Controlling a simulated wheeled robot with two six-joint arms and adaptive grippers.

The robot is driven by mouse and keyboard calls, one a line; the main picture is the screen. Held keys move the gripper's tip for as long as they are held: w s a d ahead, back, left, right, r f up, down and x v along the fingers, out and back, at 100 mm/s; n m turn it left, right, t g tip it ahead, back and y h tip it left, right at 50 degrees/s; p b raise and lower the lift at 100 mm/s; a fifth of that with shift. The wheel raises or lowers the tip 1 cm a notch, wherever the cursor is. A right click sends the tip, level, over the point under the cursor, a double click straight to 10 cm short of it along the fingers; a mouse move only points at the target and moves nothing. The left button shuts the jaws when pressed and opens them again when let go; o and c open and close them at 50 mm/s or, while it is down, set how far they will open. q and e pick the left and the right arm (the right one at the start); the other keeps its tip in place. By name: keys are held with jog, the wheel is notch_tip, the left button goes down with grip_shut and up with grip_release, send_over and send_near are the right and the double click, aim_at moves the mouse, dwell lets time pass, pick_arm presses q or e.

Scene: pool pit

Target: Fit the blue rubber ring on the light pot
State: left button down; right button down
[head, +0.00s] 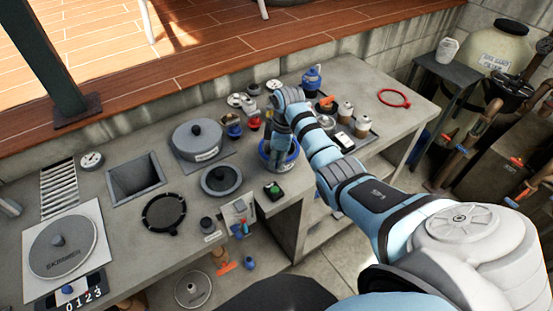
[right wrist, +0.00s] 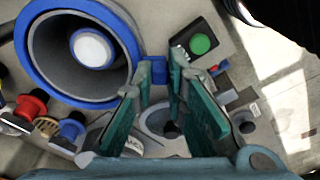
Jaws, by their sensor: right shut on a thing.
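The blue rubber ring (right wrist: 128,38) is a thick band with a small tab, and my right gripper (right wrist: 160,70) is shut on that tab. The ring circles the rim of the grey light pot (right wrist: 60,75) in the right wrist view. Inside the pot is a round white lamp (right wrist: 92,47) with a blue edge. In the head view the ring (head: 294,158) shows around the pot's top at the counter's front, partly hidden by my right gripper (head: 278,140). I cannot tell whether the ring is fully seated all around. My left gripper is not in view.
A red ring (head: 394,98) lies on the counter at the right. A tray with bottles (head: 345,112) stands behind my right arm. A black box with a green button (head: 273,190) is just in front of the pot. Lids and a skimmer cover (head: 62,247) lie to the left.

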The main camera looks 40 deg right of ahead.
jog(key=shift+f, duration=0.1)
jog(key=c, duration=1.4)
grip_release()
jog(key=shift+o, duration=0.2)
jog(key=shift+r, duration=2.55)
jog(key=shift+r, duration=2)
jog(key=shift+f, duration=0.1)
